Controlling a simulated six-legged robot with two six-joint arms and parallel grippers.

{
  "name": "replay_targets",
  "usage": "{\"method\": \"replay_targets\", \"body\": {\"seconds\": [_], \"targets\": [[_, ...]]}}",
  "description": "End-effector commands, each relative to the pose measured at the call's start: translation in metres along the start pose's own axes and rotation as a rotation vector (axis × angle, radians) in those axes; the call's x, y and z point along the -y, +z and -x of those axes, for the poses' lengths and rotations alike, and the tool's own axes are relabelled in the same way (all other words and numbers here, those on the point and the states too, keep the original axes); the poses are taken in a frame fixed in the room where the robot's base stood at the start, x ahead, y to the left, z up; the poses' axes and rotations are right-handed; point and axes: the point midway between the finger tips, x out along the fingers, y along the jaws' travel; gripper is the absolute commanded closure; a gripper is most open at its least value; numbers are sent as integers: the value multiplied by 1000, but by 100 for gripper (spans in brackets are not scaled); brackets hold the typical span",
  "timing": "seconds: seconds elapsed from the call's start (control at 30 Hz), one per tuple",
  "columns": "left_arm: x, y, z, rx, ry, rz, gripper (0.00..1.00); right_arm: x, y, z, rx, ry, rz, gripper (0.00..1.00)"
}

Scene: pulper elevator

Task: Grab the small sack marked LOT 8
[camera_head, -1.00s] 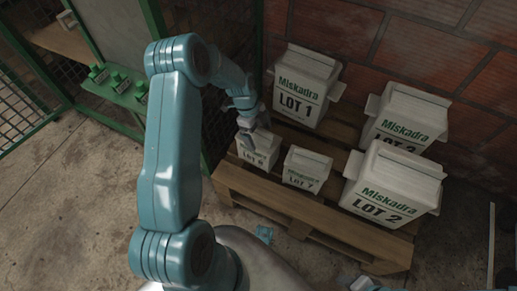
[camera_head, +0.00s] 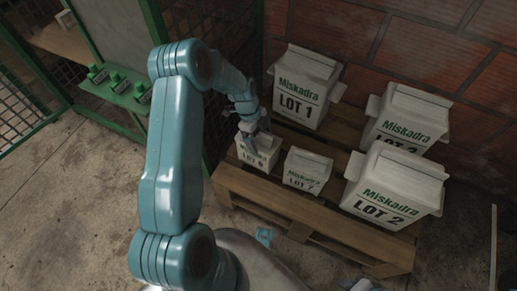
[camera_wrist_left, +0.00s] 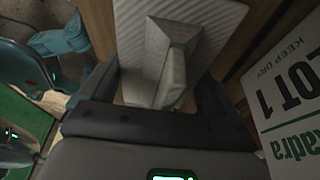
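The small white sack marked LOT 8 (camera_head: 257,155) stands at the front left corner of a wooden pallet; its last digit is hard to read. My left gripper (camera_head: 254,133) is right above its top in the head view. In the left wrist view the gripper (camera_wrist_left: 155,95) is open, with one dark finger on each side of a pale folded sack top (camera_wrist_left: 170,70). I see gaps between the fingers and the fold, and cannot tell whether either finger touches it. My right gripper is not recognisable in either view.
The small LOT 7 sack (camera_head: 306,171) stands just right. The large LOT 1 sack (camera_head: 303,87) is close behind, and LOT 2 (camera_head: 394,187) is farther right. The pallet (camera_head: 290,208) backs onto a brick wall (camera_head: 400,40). A green mesh frame (camera_head: 262,60) stands left.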

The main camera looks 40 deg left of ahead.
Motion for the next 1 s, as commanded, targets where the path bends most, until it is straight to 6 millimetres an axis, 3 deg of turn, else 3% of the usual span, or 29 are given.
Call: {"method": "replay_targets", "body": {"seconds": [0.03, 0.17, 0.2, 0.47, 0.63, 0.77, 1.0], "targets": [[0, 0, -1, 0, 1, 0, 49, 0, 0, 0, 0, 0, 0, 57], [0, 0, -1, 0, 1, 0, 91, 0, 0, 0, 0, 0, 0, 57], [0, 0, 0, 0, -1, -1, 95, 0, 0, 0, 0, 0, 0, 57], [0, 0, 1, 0, -1, -1, 95, 1, 0, 2, 0, 0, 0, 57], [1, -4, 12, 1, -2, -1, 95, 3, 0, 9, 0, 0, 0, 57], [1, -11, 37, 2, -4, -2, 95, 6, 0, 16, 0, 0, 0, 57], [1, -33, 107, 2, -7, -3, 95, 12, 1, 34, 0, 0, 0, 57]]}}
